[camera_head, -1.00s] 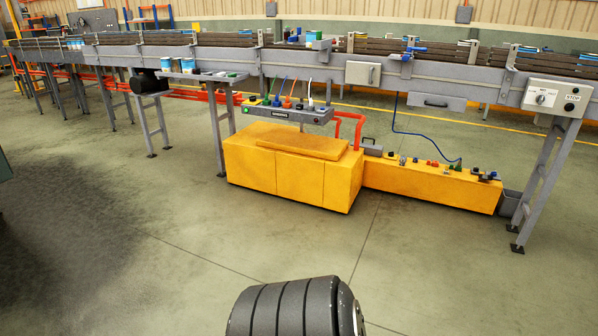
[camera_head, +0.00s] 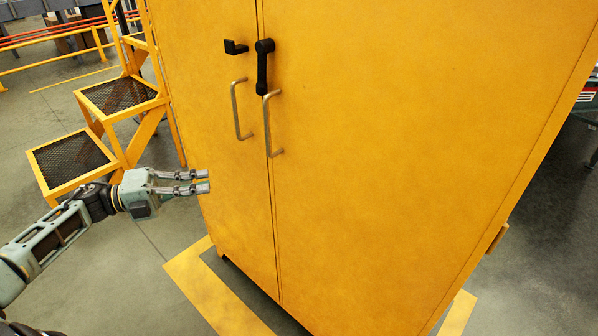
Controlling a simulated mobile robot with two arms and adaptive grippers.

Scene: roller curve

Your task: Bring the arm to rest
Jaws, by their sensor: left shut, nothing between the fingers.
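My left arm comes in from the lower left, and its gripper (camera_head: 206,181) points to the right. The fingers lie near each other with nothing between them. The gripper is in front of the left edge of a tall yellow cabinet (camera_head: 390,160), low on its left door. I cannot tell how large the gap to the door is. My right gripper is not in view.
The cabinet's two doors look closed, with metal handles (camera_head: 268,125) and a black lever (camera_head: 263,66). Yellow steps with dark mesh treads (camera_head: 70,160) stand left of it. Yellow floor marking (camera_head: 215,295) runs along its base.

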